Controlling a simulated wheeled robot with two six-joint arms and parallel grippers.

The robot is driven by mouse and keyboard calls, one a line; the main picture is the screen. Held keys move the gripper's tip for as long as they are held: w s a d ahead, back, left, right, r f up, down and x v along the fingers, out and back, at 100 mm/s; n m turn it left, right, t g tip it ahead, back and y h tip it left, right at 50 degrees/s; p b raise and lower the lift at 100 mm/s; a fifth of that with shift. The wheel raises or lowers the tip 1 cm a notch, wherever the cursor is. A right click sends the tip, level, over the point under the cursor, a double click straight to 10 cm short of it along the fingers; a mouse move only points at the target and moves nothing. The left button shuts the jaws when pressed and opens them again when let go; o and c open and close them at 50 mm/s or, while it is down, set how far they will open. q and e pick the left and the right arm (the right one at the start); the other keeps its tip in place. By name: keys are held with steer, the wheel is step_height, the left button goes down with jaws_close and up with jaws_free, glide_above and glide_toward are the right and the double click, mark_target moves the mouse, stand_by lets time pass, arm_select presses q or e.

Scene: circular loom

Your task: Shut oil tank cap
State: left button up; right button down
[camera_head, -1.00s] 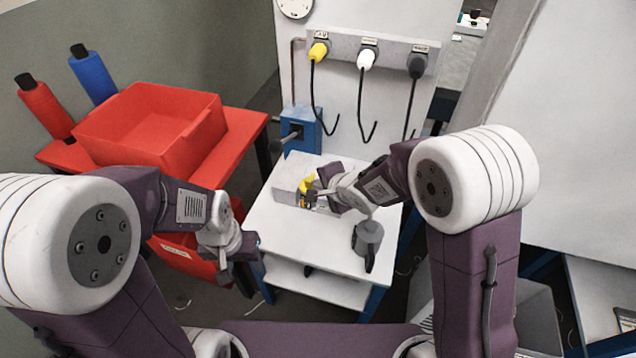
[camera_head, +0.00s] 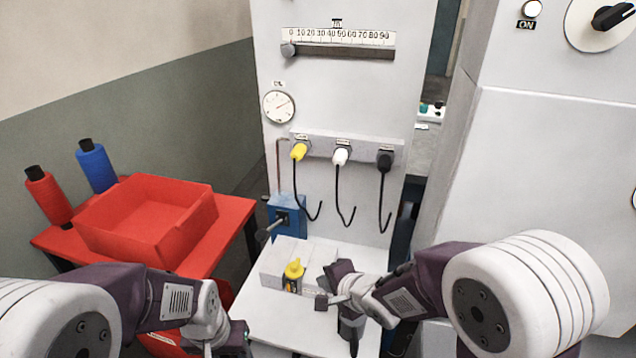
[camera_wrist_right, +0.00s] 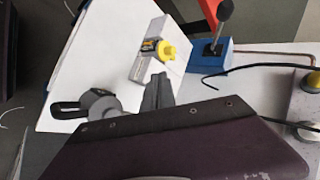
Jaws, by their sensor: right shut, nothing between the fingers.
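The oil tank is a pale grey box (camera_head: 272,264) at the back of the white table. Its yellow cap (camera_head: 294,268) sits at the tank's front, above a yellow-edged window. The cap also shows in the right wrist view (camera_wrist_right: 167,51), on the tank (camera_wrist_right: 148,49). I cannot tell whether the cap is fully seated. My right gripper (camera_head: 324,302) is shut and empty, just right of and in front of the cap, apart from it. Its fingers (camera_wrist_right: 158,91) point toward the tank in the wrist view. My left gripper (camera_head: 238,338) is low, left of the table; its jaws are unclear.
A grey oil can (camera_wrist_right: 104,106) stands on the table, mostly behind my right arm in the head view. A blue box with a lever (camera_head: 287,216) is behind the tank. Hanging cables (camera_head: 343,195) are on the panel. A red bin (camera_head: 150,215) is left.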

steer(key=s+d+g+h, duration=0.1)
steer(key=s+d+h, duration=0.25)
steer(key=d, duration=1.05)
steer(key=s+d+f+n+g+h, duration=0.1)
steer(key=s+f+n+g, duration=0.45)
steer(key=s+n, duration=0.5)
arm_select(q)
step_height(320, 180, up, 16)
steer(key=p, duration=1.6)
steer(key=shift+f, duration=0.15)
steer(key=shift+c, duration=0.6)
arm_select(e)
step_height(320, 180, up, 16)
steer(key=n, duration=0.1)
steer(key=shift+s+d, duration=0.2)
steer(key=shift+s, duration=0.2)
arm_select(q)
steer(key=shift+s, duration=0.15)
arm_select(e)
steer(key=shift+r+g, duration=0.1)
steer(key=shift+g, duration=0.15)
